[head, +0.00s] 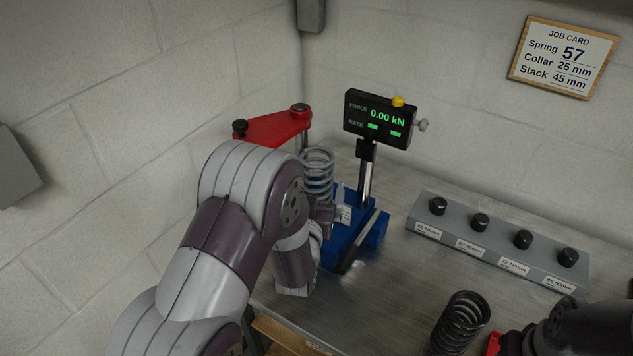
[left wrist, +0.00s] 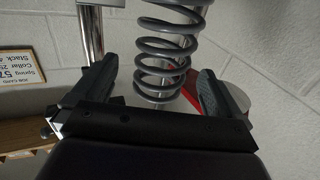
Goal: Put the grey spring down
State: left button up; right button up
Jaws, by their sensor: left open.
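The grey spring (head: 318,172) stands upright over the blue base of the test stand (head: 345,245), in front of the red arm. It also shows in the left wrist view (left wrist: 166,48), its coils between and beyond my left gripper's fingers. My left gripper (left wrist: 152,92) is open, with a finger on each side of the spring and visible gaps to it. In the head view my left wrist largely hides this gripper and the spring's lower end. At the lower right edge, a dark part that looks like my right arm (head: 590,330) is cut off; its jaws are not clear.
The force display (head: 375,118) reads 0.00 kN on its post beside the spring. The red arm (head: 275,128) is close behind it. A grey rack (head: 500,240) with black knobs and a dark spring (head: 460,322) are to the right. Bare bench lies between.

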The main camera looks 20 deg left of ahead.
pick_arm(q)
jog(key=x, duration=0.1)
jog(key=p+x, duration=0.1)
jog(key=x, duration=0.1)
jog(key=p+x, duration=0.1)
jog(key=x, duration=0.1)
jog(key=shift+w+a+r, duration=0.1)
jog(key=shift+a+r, duration=0.15)
jog(key=shift+w+a+f, duration=0.1)
jog(key=shift+w+f, duration=0.1)
jog(key=shift+w, duration=0.15)
jog(key=shift+s+r, duration=0.1)
jog(key=c, duration=1.7)
jog(key=shift+r, duration=0.15)
jog(key=r, duration=0.1)
jog(key=b, duration=0.4)
send_near(319, 163)
jog(key=s+d+r, duration=0.1)
jog(key=s, duration=0.2)
jog(key=s+d+r, duration=0.1)
jog(key=s, duration=0.2)
jog(key=s+r, duration=0.1)
jog(key=s, duration=0.3)
jog(key=shift+s+d+r, duration=0.1)
jog(key=shift+d, duration=0.3)
